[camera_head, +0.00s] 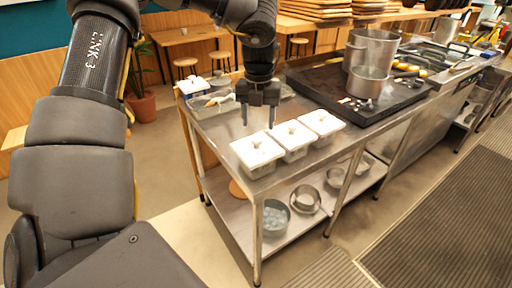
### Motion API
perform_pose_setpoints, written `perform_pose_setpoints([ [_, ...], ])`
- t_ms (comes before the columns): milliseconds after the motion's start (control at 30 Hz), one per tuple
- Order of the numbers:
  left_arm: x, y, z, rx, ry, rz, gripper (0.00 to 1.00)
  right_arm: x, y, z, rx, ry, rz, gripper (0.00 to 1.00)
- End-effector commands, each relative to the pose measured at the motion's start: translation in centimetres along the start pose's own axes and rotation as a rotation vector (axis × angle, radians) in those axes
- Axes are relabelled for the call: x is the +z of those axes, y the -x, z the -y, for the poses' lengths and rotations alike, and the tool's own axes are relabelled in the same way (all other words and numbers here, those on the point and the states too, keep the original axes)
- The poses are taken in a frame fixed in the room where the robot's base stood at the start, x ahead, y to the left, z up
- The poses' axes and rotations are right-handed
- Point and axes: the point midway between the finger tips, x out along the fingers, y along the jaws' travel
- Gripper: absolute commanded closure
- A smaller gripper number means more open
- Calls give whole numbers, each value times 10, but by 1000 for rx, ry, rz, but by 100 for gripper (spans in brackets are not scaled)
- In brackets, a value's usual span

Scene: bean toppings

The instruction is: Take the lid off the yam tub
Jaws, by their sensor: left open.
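Three tubs with white knobbed lids stand in a row along the counter's front edge: a left tub (257,150), a middle tub (291,135) and a right tub (321,123). All three lids are on, and I cannot tell which tub holds yam. My left gripper (258,118) points down with its two fingers apart and nothing between them. It appears above and just behind the left and middle tubs, apart from their lids. My right gripper is not in view.
The steel counter (215,128) also bears a white-lidded container (192,86) at its far left. A dark stove top (318,82) with pots (367,80) is to the right. Bowls (275,217) stand on the lower shelf. The floor in front is clear.

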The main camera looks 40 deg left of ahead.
Motion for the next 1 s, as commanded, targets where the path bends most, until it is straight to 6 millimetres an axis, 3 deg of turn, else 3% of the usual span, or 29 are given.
perform_pose_setpoints([
  [400, -6, -49, -3, 0, -1, -2, 44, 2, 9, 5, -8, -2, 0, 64],
  [667, -6, -51, -2, 0, -1, -1, 44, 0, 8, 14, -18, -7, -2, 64],
  [1000, -6, -51, -2, 0, -1, 0, 89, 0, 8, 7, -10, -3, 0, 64],
])
